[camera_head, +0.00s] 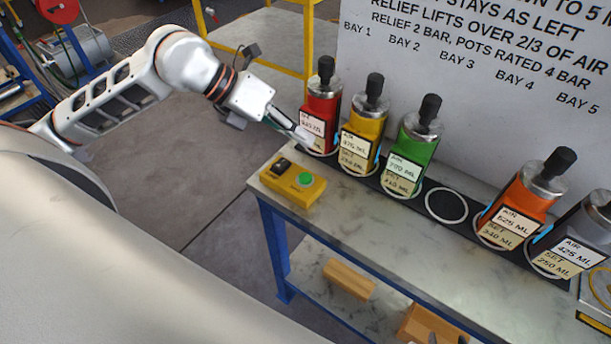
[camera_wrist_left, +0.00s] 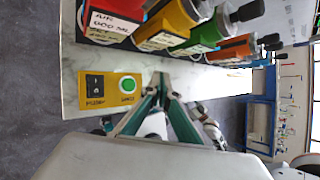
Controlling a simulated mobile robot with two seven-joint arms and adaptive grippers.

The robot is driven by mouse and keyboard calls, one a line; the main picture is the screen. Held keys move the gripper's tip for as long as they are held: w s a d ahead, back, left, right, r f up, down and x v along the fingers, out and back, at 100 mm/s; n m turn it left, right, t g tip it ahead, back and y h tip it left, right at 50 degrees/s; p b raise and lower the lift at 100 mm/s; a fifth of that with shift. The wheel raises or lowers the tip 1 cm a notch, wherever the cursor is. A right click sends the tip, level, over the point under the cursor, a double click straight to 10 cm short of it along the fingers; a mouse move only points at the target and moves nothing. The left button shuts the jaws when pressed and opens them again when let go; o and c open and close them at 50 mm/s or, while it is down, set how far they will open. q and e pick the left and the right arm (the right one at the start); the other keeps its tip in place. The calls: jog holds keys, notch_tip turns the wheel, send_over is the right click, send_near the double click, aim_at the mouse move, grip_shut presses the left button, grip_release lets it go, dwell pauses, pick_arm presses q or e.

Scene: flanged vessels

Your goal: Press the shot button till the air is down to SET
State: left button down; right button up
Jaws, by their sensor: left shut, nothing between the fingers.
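A yellow button box (camera_head: 296,190) sits on the left end of the bench, with a black rocker switch (camera_head: 281,166) and a round green button (camera_head: 305,179). In the left wrist view the green button (camera_wrist_left: 128,86) is left of my fingertips, uncovered. My left gripper (camera_head: 308,139) is shut and empty, above the bench in front of the red vessel (camera_head: 321,108); its closed tips show in the left wrist view (camera_wrist_left: 161,78), apart from the button. Yellow (camera_head: 364,125), green (camera_head: 413,147), orange (camera_head: 516,203) and grey (camera_head: 588,232) vessels carry AIR and SET labels. The green one's reads about 700 and 410 ML.
The vessels stand in a row on a dark strip, with an empty white ring (camera_head: 446,205) between green and orange. A lettered white board (camera_head: 470,100) stands behind them. The marble bench top (camera_head: 370,220) in front is clear. Wooden blocks (camera_head: 348,279) lie on the lower shelf.

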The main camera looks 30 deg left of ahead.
pick_arm(q)
jog(key=b, duration=0.3)
send_over(302, 177)
notch_tip(302, 177, down, 5)
jog(key=shift+f, duration=0.1)
notch_tip(302, 177, down, 3)
jog(key=shift+a+r+b, duration=0.1)
jog(key=shift+b, duration=0.85)
jog(key=shift+f, duration=0.2)
pick_arm(e)
jog(key=f, duration=0.1)
jog(key=a+f, duration=0.1)
jog(key=f, duration=0.1)
jog(key=shift+w+a+f+y, duration=0.25)
jog(key=shift+y, duration=0.05)
jog(key=shift+w+r, duration=0.15)
jog(key=shift+r, duration=0.1)
jog(key=shift+f, duration=0.2)
jog(key=shift+f, duration=0.1)
pick_arm(q)
jog(key=shift+f+b, duration=0.4)
jog(key=shift+b, duration=0.2)
pick_arm(e)
jog(key=shift+s+f, duration=0.2)
jog(key=shift+f, duration=0.25)
